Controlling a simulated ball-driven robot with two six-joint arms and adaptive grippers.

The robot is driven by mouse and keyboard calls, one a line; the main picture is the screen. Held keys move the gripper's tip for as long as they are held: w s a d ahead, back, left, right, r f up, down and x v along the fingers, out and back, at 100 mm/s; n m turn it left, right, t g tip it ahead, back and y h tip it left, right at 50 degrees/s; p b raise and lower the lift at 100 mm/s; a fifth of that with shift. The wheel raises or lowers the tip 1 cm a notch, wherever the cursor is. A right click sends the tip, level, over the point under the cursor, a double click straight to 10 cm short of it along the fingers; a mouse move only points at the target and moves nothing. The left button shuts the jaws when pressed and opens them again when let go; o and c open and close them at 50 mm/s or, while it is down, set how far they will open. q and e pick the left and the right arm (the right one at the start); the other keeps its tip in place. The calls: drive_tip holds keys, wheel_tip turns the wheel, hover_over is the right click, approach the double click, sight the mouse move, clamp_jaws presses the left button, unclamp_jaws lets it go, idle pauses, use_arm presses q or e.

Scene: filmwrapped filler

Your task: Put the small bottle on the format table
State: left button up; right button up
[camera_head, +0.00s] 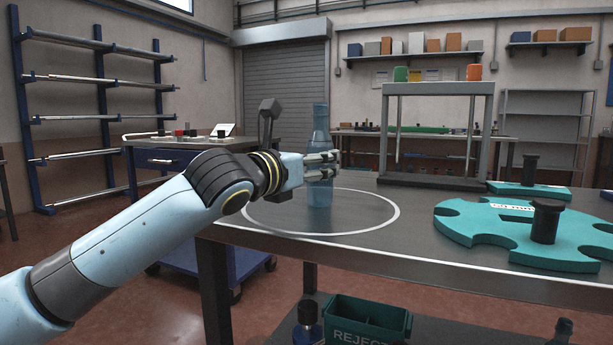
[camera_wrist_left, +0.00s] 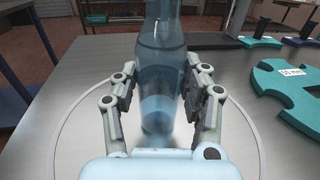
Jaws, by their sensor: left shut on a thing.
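A translucent blue bottle (camera_head: 319,195) is upright over the white ring marked on the grey metal table (camera_head: 400,255). My left gripper (camera_head: 323,166) reaches in from the left and is shut on the bottle's body. In the left wrist view the bottle (camera_wrist_left: 160,60) stands between the two fingers of the left gripper (camera_wrist_left: 168,100), its lower part inside the ring. Whether its base touches the tabletop I cannot tell. My right gripper is in neither view.
Teal notched plates with dark knobs lie on the table's right side, a large one (camera_head: 475,228) in front and a smaller one (camera_head: 520,188) behind. A grey frame (camera_head: 438,89) stands at the back. A green reject bin (camera_head: 366,322) sits below.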

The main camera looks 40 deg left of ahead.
use_arm(q)
drive_tip(key=shift+s+d+r, duration=0.1)
drive_tip(key=shift+d+r, duration=0.1)
drive_tip(key=shift+r, duration=0.05)
drive_tip(key=shift+f, duration=0.2)
drive_tip(key=o, duration=1.1)
drive_tip(key=shift+r, duration=0.25)
drive_tip(key=s+p, duration=0.4)
drive_tip(key=s, duration=0.7)
drive_tip(key=shift+d+p, duration=0.1)
drive_tip(key=shift+p, duration=0.25)
drive_tip(key=shift+s, duration=0.4)
drive_tip(key=shift+s+f, duration=0.1)
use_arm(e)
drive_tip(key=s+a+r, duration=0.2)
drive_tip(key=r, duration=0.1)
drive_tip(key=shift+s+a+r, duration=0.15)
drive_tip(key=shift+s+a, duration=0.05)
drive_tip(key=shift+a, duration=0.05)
